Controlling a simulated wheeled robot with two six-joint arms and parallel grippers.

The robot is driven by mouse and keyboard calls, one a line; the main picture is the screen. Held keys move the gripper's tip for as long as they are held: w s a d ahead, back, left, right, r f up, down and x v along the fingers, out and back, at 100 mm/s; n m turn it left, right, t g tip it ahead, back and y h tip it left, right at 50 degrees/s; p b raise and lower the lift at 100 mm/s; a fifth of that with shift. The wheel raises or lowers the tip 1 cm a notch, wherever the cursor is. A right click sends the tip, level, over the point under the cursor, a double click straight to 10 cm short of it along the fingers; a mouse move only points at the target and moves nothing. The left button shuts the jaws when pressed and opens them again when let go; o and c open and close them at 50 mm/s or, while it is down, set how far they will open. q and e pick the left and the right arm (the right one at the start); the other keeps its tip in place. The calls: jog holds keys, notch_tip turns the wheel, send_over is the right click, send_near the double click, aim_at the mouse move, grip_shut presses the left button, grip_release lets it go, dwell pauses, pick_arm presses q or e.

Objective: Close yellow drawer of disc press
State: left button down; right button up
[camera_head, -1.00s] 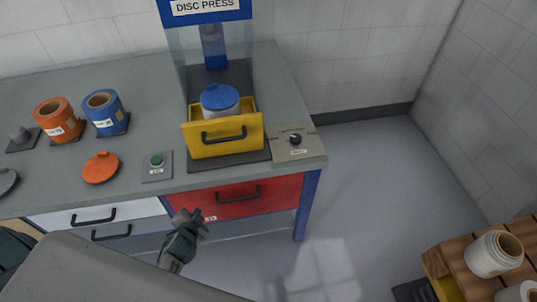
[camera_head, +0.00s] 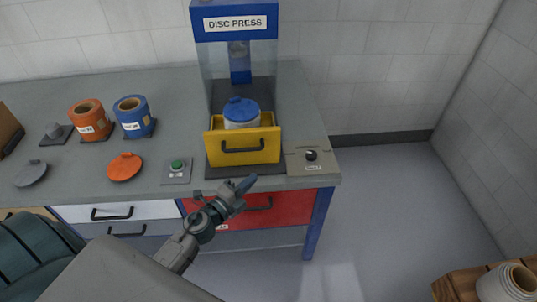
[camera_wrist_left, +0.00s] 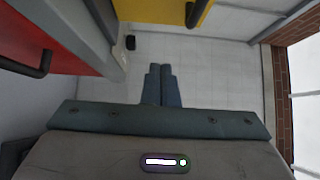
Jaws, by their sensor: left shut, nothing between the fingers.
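The disc press (camera_head: 234,27) stands on the grey workbench, with a blue top labelled DISC PRESS. Its yellow drawer (camera_head: 228,158) is pulled out at the front and has a black handle. A white container with a blue lid (camera_head: 241,112) sits in the drawer. My left gripper (camera_head: 248,185) is shut and empty, in front of the bench edge, below the yellow drawer in the picture. In the left wrist view its shut fingers (camera_wrist_left: 163,86) point ahead, with part of the yellow drawer (camera_wrist_left: 170,10) at the top. My right gripper is not in view.
A red bench drawer (camera_head: 290,208) is behind my left gripper. A green button (camera_head: 177,166) and a knob panel (camera_head: 311,160) flank the press.

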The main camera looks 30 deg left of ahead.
pick_arm(q)
jog(key=p, duration=0.2)
send_near(275, 147)
jog(key=d, duration=0.1)
jog(key=w+d, duration=0.2)
jog(key=shift+d, duration=0.35)
jog(key=w, duration=0.1)
jog(key=w+a, duration=0.1)
jog(key=w, duration=0.1)
jog(key=shift+a+f, duration=0.1)
jog(key=shift+a, duration=0.2)
jog(key=shift+w+a, duration=0.25)
jog(key=shift+w, duration=0.05)
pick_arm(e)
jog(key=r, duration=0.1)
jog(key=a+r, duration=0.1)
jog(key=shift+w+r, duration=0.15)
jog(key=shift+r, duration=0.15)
pick_arm(q)
jog(key=shift+w, duration=0.1)
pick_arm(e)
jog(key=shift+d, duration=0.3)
